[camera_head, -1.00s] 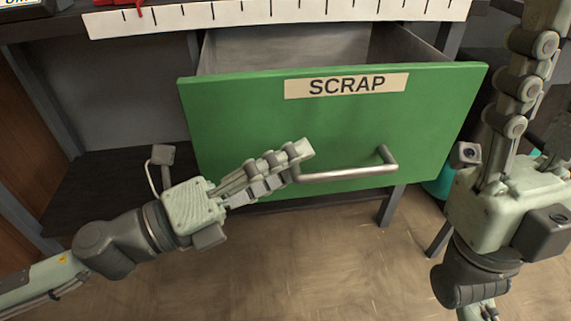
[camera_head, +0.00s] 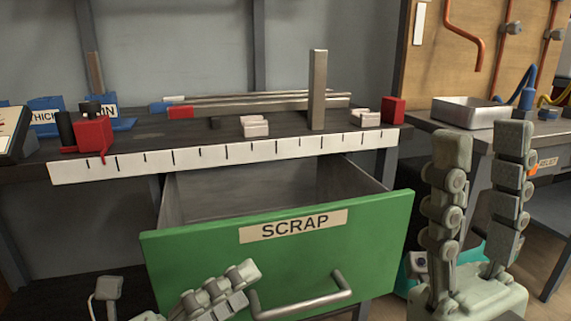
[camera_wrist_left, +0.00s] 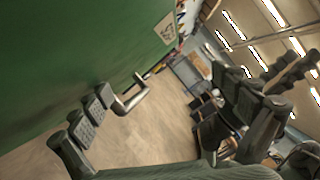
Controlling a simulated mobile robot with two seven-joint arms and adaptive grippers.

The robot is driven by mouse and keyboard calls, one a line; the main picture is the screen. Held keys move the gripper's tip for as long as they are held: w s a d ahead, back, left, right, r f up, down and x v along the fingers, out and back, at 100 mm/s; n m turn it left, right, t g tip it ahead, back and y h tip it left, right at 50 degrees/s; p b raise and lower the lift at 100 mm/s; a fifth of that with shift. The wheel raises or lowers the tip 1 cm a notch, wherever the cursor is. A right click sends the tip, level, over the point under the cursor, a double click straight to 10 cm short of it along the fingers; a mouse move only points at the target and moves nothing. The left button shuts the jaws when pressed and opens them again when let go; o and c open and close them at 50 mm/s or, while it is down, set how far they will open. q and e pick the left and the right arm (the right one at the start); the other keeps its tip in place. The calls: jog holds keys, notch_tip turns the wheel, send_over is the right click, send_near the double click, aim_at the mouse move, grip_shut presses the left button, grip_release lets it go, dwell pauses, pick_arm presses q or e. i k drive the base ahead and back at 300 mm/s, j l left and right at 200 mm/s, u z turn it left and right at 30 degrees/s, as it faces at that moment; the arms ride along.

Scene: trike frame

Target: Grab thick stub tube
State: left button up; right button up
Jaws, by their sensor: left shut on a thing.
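An upright metal tube (camera_head: 317,92) stands on the bench behind the drawer; I cannot tell if it is the thick stub tube. Longer tubes (camera_head: 260,102) lie at the back of the bench. My left gripper (camera_head: 245,288) is shut on the left end of the handle (camera_head: 312,302) of the green SCRAP drawer (camera_head: 200,262), which stands open. The handle also shows in the left wrist view (camera_wrist_left: 132,100). The drawer's floor is mostly hidden by its front. My right gripper (camera_head: 482,145) is open and empty, fingers up, right of the drawer.
Blue bins (camera_head: 45,118) with partly hidden labels, one reading THICK, stand at the bench's left end. Red blocks (camera_head: 94,133) and a white ruler strip (camera_head: 225,153) are on the bench. A metal tray (camera_head: 468,112) sits on the right-hand bench.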

aim_at(318, 68)
jog(key=k+l, duration=0.1)
jog(key=l, duration=0.25)
jog(key=k+l, duration=0.1)
jog(key=l, duration=0.2)
jog(key=k+l, duration=0.15)
jog(key=l, duration=0.2)
jog(key=k+l, duration=0.1)
jog(key=l, duration=0.25)
